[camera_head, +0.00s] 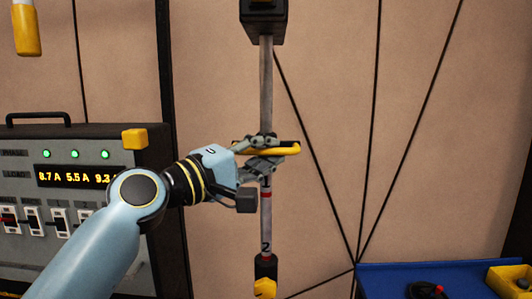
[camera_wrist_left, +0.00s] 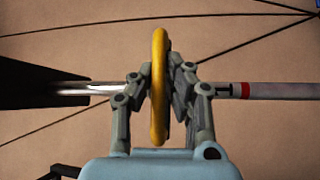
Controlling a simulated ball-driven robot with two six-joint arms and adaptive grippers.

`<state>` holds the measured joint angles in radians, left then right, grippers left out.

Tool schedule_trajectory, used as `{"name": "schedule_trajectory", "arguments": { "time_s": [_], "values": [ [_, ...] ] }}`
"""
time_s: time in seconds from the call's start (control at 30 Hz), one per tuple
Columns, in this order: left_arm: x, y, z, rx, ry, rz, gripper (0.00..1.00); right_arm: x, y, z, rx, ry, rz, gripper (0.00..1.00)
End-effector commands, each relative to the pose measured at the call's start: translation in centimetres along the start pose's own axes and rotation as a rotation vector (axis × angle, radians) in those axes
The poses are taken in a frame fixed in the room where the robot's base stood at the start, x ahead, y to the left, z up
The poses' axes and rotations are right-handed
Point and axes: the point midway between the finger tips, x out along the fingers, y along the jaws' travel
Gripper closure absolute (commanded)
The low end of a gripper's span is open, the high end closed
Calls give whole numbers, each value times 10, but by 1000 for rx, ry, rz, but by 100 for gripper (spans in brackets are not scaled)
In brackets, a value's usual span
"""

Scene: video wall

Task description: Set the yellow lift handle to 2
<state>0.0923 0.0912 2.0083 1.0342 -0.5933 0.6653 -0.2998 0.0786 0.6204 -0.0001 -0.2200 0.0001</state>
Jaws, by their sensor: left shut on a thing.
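The yellow lift handle (camera_head: 289,148) is a ring around a vertical grey rod (camera_head: 266,85) in the head view. It sits above a red band and the mark 2 (camera_head: 266,246), which is near the rod's lower end. My left gripper (camera_head: 264,147) is shut on the handle from the left. In the left wrist view the handle (camera_wrist_left: 159,85) stands between the two fingers of my left gripper (camera_wrist_left: 162,80). The rod (camera_wrist_left: 285,91) runs sideways behind it, with the red band to the right. My right gripper is in neither view.
A black block (camera_head: 263,20) holds the rod's top; a dark mount with a yellow knob (camera_head: 265,289) is at its foot. A control panel with an amber display (camera_head: 78,176) stands at left. A blue surface (camera_head: 440,275) with a yellow bin (camera_head: 510,280) lies lower right.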

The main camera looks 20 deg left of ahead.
Motion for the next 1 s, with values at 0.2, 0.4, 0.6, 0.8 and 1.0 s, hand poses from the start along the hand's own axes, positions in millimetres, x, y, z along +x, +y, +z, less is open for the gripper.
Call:
{"name": "schedule_trajectory", "arguments": {
  "time_s": [0.2,0.4,0.6,0.8,1.0],
  "values": [
    [0,1,0,-2,0,3,100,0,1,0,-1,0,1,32],
    [0,1,0,-2,0,2,75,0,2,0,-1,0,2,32],
    [0,0,0,-1,0,1,64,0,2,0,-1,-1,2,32],
    [-3,-1,0,0,0,-1,64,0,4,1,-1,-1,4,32],
    [-35,-2,0,4,-2,-4,64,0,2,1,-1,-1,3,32]
  ]
}}
